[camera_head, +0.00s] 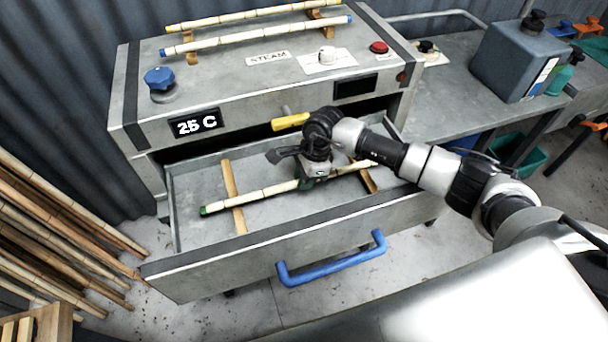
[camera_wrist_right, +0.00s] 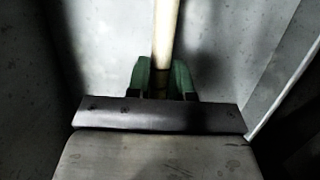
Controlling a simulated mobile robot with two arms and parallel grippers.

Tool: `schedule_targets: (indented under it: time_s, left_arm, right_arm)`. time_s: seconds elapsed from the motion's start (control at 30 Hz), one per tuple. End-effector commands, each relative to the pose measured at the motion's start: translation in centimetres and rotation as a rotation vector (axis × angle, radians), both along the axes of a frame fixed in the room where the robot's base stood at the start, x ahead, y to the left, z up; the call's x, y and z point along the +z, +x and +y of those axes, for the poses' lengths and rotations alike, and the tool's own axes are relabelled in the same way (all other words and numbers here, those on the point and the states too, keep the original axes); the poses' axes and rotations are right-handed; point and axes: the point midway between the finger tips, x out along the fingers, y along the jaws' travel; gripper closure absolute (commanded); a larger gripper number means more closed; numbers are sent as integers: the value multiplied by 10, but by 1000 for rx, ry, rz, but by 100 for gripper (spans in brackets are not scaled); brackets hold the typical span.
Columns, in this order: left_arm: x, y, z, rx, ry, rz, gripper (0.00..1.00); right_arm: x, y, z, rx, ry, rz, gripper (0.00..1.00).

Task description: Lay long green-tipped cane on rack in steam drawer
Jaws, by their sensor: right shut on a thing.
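The long pale cane (camera_head: 258,194) with a green tip at its left end is inside the open steam drawer (camera_head: 205,252). It passes over the left wooden rack bar (camera_head: 229,178) and reaches the right wooden bar (camera_head: 369,182). Whether it touches both bars is hard to tell. My right gripper (camera_head: 308,183) is shut on the cane near its middle, from above. In the right wrist view, the cane (camera_wrist_right: 166,35) runs up from between the green fingers (camera_wrist_right: 163,80). My left gripper is not in view.
The steam box (camera_head: 240,70) stands behind the drawer, with two canes on top, one yellow-tipped (camera_head: 240,16) and one blue-tipped (camera_head: 258,37). Its display reads 25 C. A blue handle (camera_head: 331,268) is on the drawer front. Loose canes (camera_head: 60,235) lean at the left.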

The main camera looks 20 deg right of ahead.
Motion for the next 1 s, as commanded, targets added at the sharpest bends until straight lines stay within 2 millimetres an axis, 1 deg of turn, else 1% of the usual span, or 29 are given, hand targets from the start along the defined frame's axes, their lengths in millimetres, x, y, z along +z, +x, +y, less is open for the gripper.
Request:
schedule_targets:
  time_s: [0.03,0.1,0.37,0.47,0.5,0.63,0.67,0.9,1.0]
  left_arm:
    - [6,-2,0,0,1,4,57]
    - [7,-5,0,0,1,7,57]
    - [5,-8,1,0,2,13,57]
    - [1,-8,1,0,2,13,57]
    - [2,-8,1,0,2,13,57]
    - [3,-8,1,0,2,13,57]
    - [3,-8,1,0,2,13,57]
    - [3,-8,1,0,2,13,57]
    - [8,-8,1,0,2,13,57]
  right_arm:
    - [-3,0,1,0,1,2,100]
    - [-9,0,0,-1,0,-1,100]
    - [-12,0,0,0,0,-2,100]
    - [-15,0,0,0,0,-2,100]
    - [-14,0,0,0,0,-2,75]
    - [-14,0,0,0,0,-2,55]
    - [-14,0,0,0,0,-2,53]
    - [-13,0,0,0,0,-2,53]
    - [-9,0,0,0,1,-2,53]
